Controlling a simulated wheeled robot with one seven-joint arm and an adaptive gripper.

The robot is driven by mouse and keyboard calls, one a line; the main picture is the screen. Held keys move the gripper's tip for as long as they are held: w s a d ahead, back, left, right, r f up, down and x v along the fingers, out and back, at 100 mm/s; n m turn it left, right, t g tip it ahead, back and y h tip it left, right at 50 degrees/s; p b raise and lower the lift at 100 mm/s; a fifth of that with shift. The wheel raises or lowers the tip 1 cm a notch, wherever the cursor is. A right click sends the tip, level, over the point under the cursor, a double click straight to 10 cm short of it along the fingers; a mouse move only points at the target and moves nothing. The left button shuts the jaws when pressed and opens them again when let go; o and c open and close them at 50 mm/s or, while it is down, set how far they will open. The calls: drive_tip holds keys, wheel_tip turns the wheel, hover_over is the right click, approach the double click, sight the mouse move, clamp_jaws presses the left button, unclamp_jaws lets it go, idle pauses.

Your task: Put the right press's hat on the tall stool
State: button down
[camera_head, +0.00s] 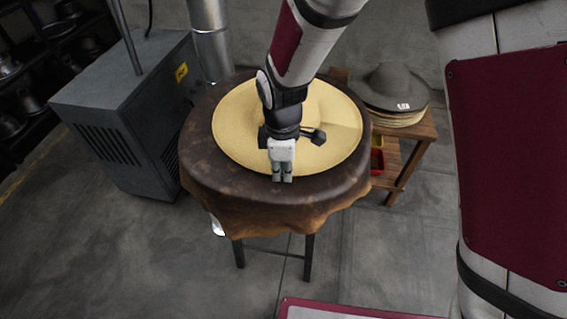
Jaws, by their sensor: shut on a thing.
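A wide yellow straw hat (338,120) lies on the round brown leather-covered top of the tall stool (205,170), with its brim inside the stool's edge. My gripper (282,178) is over the near part of the hat, its fingers pointing down at the near brim. The fingers are close together, shut on the brim's near edge. My arm and wrist hide the middle of the hat and much of its crown. I cannot tell whether the brim rests fully on the stool top. No press is clearly in view.
A grey machine cabinet (125,110) stands left of the stool, with a metal duct (212,40) behind. A wooden side table (415,135) at right bears a dark grey hat (392,85) on stacked straw hats. Dark shelves (30,75) stand far left. The floor in front is clear.

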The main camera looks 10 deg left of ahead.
drive_tip(key=c, duration=1.7)
unclamp_jaws()
wheel_tip(320, 180, up, 12)
drive_tip(key=s+d+r+m+t, duration=0.1)
drive_tip(key=s+d+r+m, duration=0.1)
drive_tip(key=d+r+m, duration=0.45)
drive_tip(key=s+d+r+m+t, duration=0.15)
drive_tip(key=d+r, duration=0.25)
drive_tip(key=d, duration=0.5)
drive_tip(key=shift+s+d+r+m+t+b, duration=0.1)
drive_tip(key=shift+s+d+r+m+t, duration=0.3)
drive_tip(key=shift+s+d+m, duration=1.5)
drive_tip(key=shift+s+d+r+m+t+b, duration=0.1)
drive_tip(key=shift+s+d+r+m+t, duration=0.3)
drive_tip(key=shift+s+d+m, duration=1.4)
drive_tip(key=shift+s+d+r+m+t+b, duration=0.1)
drive_tip(key=shift+s+d+r+m+t, duration=0.3)
drive_tip(key=shift+s+d+m, duration=1.5)
drive_tip(key=shift+a+r, duration=0.1)
